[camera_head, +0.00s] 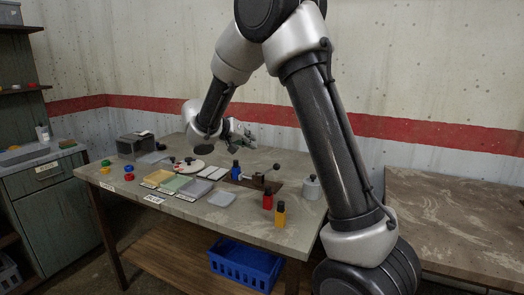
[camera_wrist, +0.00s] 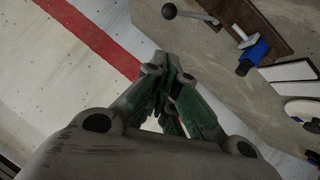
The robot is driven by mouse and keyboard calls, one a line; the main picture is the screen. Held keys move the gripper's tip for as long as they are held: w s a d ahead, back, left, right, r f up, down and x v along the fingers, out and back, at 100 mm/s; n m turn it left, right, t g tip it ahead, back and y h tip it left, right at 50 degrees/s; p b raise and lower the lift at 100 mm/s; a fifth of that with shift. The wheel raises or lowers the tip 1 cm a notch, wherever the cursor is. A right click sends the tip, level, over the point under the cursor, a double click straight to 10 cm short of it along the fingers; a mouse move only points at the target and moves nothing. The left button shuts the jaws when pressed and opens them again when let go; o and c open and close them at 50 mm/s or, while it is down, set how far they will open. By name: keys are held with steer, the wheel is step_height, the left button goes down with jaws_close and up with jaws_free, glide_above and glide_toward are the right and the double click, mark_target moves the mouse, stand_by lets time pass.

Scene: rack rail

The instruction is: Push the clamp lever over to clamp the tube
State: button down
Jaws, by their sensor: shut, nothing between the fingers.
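The clamp lever shows in the wrist view as a metal rod with a dark ball knob (camera_wrist: 169,11) at the upper middle. In the head view its knob (camera_head: 276,166) stands up at the right end of the brown clamp board (camera_head: 266,184). The board (camera_wrist: 262,17) also crosses the top right of the wrist view. A blue piece (camera_wrist: 254,55), perhaps the tube's end, lies at the board's edge, and it also shows in the head view (camera_head: 236,170). My gripper (camera_wrist: 168,80) is shut and empty, apart from the lever. In the head view it (camera_head: 249,139) hangs above the table's back part.
Red (camera_head: 267,200) and yellow (camera_head: 279,214) bottles stand in front of the board. A grey canister (camera_head: 311,187) is to its right. Trays, a white disc and small coloured pieces fill the table's left half. The wall with a red stripe (camera_head: 440,131) is behind the table.

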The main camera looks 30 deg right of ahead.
steer(key=s+f+x, duration=0.1)
steer(key=f+x, duration=0.1)
steer(key=x, duration=1)
steer(key=shift+s+a+f, duration=0.15)
steer(key=shift+s+a, duration=0.1)
steer(key=shift+s, duration=0.1)
steer(key=shift+s+d+f, duration=0.5)
steer(key=shift+s+f, duration=0.25)
steer(key=shift+f, duration=0.15)
steer(key=s+a+r, duration=0.2)
steer(key=a+r, duration=0.7)
steer(key=shift+s+r, duration=0.35)
